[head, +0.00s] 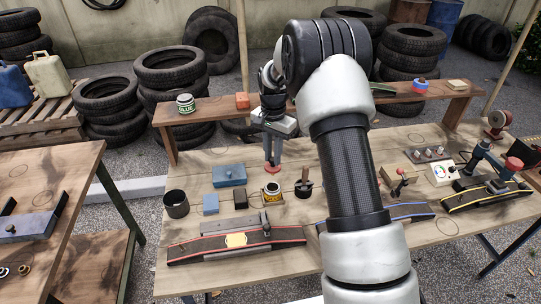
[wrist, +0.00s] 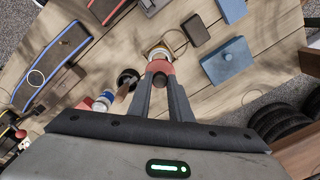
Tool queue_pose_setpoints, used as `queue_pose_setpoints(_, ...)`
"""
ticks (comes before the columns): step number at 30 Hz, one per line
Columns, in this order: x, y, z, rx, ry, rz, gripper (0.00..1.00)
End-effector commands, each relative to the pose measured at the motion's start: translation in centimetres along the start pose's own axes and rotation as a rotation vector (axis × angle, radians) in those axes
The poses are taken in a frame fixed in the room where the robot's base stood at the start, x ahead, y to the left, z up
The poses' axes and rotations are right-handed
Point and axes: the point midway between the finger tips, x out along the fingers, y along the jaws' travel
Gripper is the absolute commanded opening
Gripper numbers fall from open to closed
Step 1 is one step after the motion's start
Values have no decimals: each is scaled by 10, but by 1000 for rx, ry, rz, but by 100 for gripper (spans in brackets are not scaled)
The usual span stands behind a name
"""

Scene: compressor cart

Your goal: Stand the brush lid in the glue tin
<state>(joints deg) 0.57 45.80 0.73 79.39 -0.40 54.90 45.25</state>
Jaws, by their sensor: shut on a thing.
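My gripper (head: 272,160) points down, shut on the red brush lid (head: 272,169). In the wrist view the red lid (wrist: 160,67) sits between the fingertips (wrist: 162,78), with a dark knob showing. An open tin with a yellow and black label (head: 271,192) stands on the table just below the lid in the head view. Its pale round rim (wrist: 174,40) shows just beyond the lid in the wrist view, partly covered. The lid looks higher than the tin, apart from it. I cannot make out the brush under the lid.
A dark pot with a wooden handle (head: 304,188) stands close right of the tin. A dark block (head: 240,198), blue block (head: 210,204), blue box (head: 229,174) and dark cup (head: 176,204) stand left. A tin marked GLUE (head: 186,103) is on the raised shelf.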

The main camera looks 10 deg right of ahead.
Motion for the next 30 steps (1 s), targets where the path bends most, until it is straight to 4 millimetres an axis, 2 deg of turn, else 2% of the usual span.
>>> queue_pose_setpoints(30,78,0,0,-1,-1,1,0)
